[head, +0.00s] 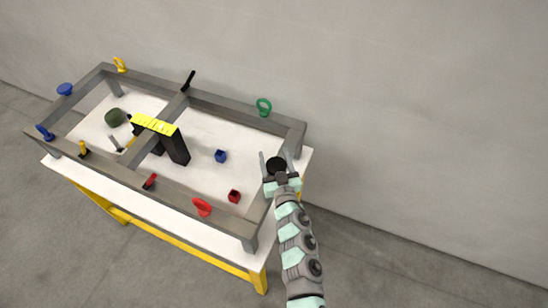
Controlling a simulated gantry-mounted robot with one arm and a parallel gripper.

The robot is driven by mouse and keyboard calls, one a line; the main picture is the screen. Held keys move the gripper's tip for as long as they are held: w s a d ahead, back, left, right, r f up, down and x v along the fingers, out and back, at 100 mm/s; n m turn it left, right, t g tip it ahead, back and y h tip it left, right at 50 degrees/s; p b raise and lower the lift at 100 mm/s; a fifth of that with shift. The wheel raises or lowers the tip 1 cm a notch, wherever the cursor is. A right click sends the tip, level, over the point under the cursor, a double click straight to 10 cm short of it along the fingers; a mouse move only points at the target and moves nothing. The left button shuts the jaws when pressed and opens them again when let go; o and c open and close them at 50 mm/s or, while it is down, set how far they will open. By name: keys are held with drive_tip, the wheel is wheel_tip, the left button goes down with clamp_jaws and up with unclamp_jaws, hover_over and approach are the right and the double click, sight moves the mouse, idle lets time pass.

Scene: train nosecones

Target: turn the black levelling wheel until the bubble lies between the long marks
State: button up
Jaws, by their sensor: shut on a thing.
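The black levelling wheel (276,163) is a dark round disc at the right end of the grey frame (235,106). My gripper (275,157) has a finger on each side of the wheel and is shut on it. The yellow bar (154,125) that looks like the spirit level rests on black blocks on the left half of the frame. Its bubble and long marks are too small to read from here.
Several coloured handles, such as a green one (264,107) and a red one (202,207), stand along the frame. Right of the table is clear.

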drive_tip(key=o, duration=1.3)
drive_tip(key=shift+o, duration=0.2)
drive_tip(key=v, duration=1)
drive_tip(key=shift+s+b, duration=0.35)
drive_tip(key=shift+b, duration=0.05)
drive_tip(key=shift+d, duration=0.15)
